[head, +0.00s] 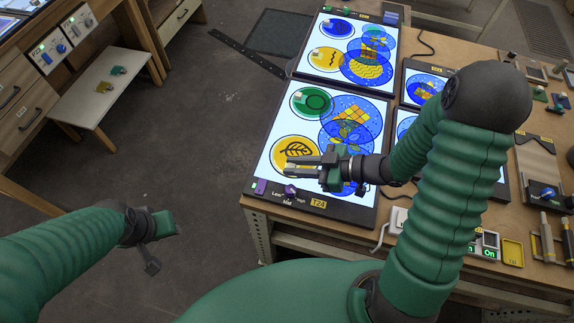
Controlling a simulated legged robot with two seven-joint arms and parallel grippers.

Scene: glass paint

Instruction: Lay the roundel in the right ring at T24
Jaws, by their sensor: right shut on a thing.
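The light panel labelled T24 (318,203) lies at the near left end of the workbench. On its left side are a green roundel (312,102) with a ring drawing and a yellow roundel (289,146) with a leaf drawing. Overlapping blue patterned circles (360,106) fill its right side. My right gripper (292,163) is over the yellow leaf roundel, fingers pointing left, and shut on it at its near part. I cannot tell whether the roundel is lifted. My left gripper (153,250) hangs over the floor, away from the bench; its finger gap is unclear.
A second lit panel (303,62) lies behind T24, with more panels to the right, partly behind my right arm. A purple knob (290,190) sits on T24's front edge. A low white table (110,95) stands at the left.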

